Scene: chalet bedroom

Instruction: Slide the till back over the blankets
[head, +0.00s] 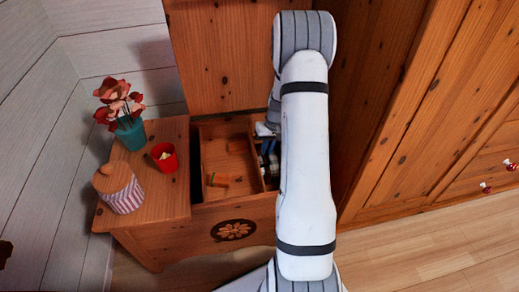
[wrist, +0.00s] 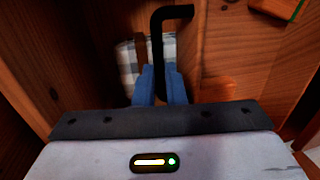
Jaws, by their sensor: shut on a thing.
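The till (head: 227,154) is a wooden tray at the left side of the open chest (head: 203,216), with a small orange and green thing lying in it. Its wooden side also shows at right in the wrist view (wrist: 215,55). A black bent handle (wrist: 157,45) runs along this side, and its far end turns toward the wood. My gripper (wrist: 160,85) has its blue fingers closed on either side of the handle. A checked blanket (wrist: 128,62) shows low in the chest, left of the handle. In the head view my arm hides much of the chest's right part.
A wooden side surface (head: 152,205) left of the chest holds a teal vase of red flowers (head: 130,133), a red cup (head: 165,160) and a striped jar (head: 121,192). The raised lid (head: 222,60) stands behind. A tall wooden cabinet (head: 430,110) stands close at right.

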